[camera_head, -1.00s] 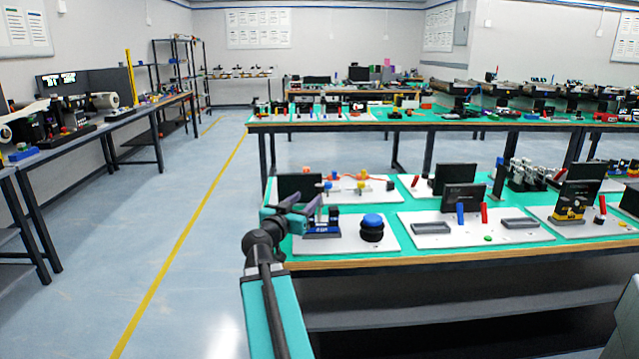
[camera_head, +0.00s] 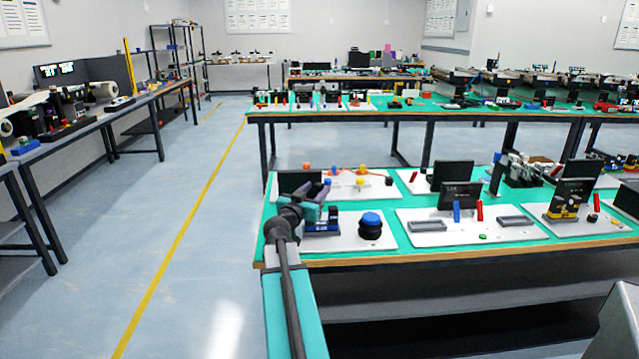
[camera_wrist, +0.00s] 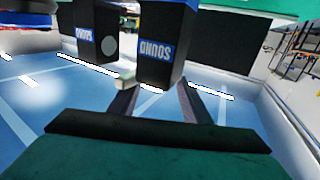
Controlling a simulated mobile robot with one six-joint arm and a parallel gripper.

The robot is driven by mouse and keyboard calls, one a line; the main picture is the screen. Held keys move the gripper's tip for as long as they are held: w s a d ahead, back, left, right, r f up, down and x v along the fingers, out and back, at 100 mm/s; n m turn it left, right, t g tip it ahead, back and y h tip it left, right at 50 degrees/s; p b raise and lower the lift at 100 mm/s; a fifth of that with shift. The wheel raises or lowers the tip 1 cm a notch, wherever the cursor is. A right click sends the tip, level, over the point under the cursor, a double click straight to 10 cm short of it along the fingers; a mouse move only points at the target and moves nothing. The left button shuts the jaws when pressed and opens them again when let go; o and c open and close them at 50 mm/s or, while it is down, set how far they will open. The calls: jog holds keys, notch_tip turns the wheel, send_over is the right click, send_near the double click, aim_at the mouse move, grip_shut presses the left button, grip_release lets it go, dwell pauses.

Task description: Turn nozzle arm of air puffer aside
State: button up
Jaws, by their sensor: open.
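On the near board, a black bellows with a blue cap (camera_head: 371,228) stands to the right of a blue-based device with dark upright blocks (camera_head: 325,222). I cannot make out which part is the puffer's nozzle arm. My gripper (camera_head: 322,194) is at that device, partly in front of it. In the wrist view, two dark blocks with upside-down "SOUND" labels show; one block (camera_wrist: 158,50) is just beyond my open gripper (camera_wrist: 156,92). A small pale stub (camera_wrist: 125,81) is near the left fingertip. Whether the fingers touch anything is unclear.
The white board (camera_head: 345,240) lies on the green tabletop near its left front corner. A dark panel (camera_head: 298,182) stands behind my gripper. Another white board (camera_head: 440,236) with red and blue pegs is to the right. The floor left of the table is clear.

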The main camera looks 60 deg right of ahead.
aim_at(318, 188)
jog(key=shift+w+d+p, duration=0.15)
jog(key=shift+d+p, duration=0.2)
jog(key=shift+d, duration=0.45)
jog(key=shift+w+d+p, duration=0.1)
jog(key=shift+d+p, duration=0.25)
jog(key=shift+d, duration=0.45)
grip_shut()
